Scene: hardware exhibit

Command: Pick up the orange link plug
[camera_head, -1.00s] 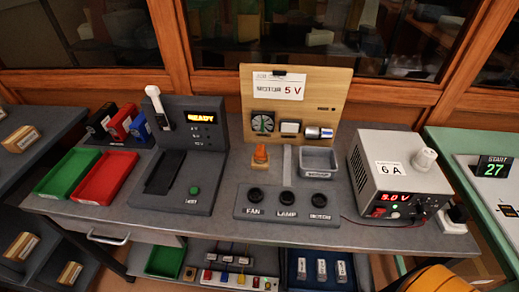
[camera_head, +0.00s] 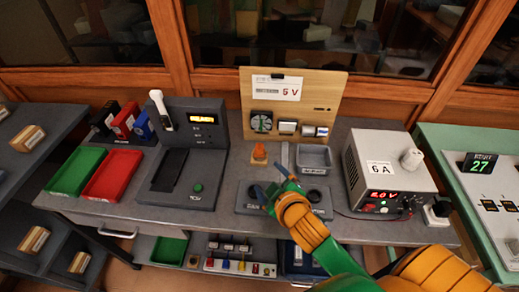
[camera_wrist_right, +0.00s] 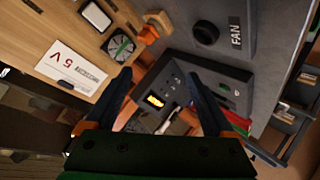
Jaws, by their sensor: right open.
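My right gripper (camera_head: 270,183) is open and empty above the panel's knobs, a little nearer and to the right of the plug in the head view. In the wrist view its two dark fingers (camera_wrist_right: 160,77) are spread apart, with nothing between them. My left gripper is not in view.
The wooden board (camera_head: 334,90) with the 5 V card stands behind the plug. The READY station (camera_head: 190,185) is at left, the grey bin (camera_head: 314,158) at right, and the power supply (camera_head: 388,170) farther right. Red (camera_head: 111,176) and green trays lie at left.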

